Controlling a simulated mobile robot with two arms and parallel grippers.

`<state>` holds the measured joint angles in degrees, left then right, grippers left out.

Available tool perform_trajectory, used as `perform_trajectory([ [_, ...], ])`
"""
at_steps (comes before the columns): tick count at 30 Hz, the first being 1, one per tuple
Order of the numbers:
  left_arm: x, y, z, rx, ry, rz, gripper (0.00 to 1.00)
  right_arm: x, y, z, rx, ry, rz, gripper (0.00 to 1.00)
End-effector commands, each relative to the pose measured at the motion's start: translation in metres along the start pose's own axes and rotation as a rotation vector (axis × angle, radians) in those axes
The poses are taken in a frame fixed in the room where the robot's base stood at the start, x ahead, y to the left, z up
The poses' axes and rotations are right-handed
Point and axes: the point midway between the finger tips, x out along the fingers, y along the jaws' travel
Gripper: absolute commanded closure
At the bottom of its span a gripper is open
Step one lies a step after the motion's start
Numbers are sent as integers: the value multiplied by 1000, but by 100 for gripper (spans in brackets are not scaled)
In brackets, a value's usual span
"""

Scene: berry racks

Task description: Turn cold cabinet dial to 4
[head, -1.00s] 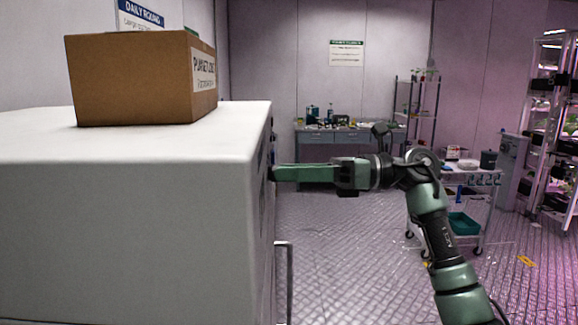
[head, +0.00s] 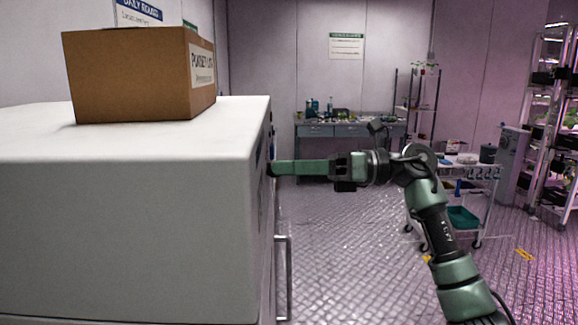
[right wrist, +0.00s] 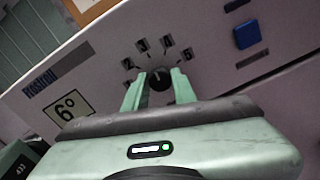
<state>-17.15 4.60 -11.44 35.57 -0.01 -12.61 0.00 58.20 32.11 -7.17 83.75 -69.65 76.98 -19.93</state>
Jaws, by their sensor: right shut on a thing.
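The white cold cabinet (head: 130,215) fills the left of the head view, its front panel facing right and mostly edge-on. My right gripper (head: 270,169) reaches that front from the right. In the right wrist view its two fingers (right wrist: 160,80) are closed on either side of the black round dial (right wrist: 160,77). Printed numbers arc above the dial, with 2, 3 and 4 readable. A pale pointer mark shows near the dial's top; its exact number is hard to tell. A display (right wrist: 68,106) reads 6°. My left gripper is not in view.
A cardboard box (head: 135,80) stands on the cabinet top. A blue square button (right wrist: 247,34) is on the panel right of the dial. A metal handle (head: 288,275) sticks out lower on the front. A cart (head: 480,172) and workbench (head: 345,130) stand farther back; floor between is clear.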

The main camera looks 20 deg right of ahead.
Motion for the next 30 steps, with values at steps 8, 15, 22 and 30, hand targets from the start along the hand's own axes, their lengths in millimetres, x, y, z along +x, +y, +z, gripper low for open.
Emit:
perform_trajectory([
  [8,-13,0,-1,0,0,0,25,-1,0,3,215,-1,-3,100],
  [15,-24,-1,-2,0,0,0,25,-1,-1,3,396,-2,-3,100],
  [22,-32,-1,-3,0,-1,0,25,-1,-1,2,517,-3,-3,100],
  [30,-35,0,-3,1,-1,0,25,-1,-2,1,582,-5,-1,100],
])
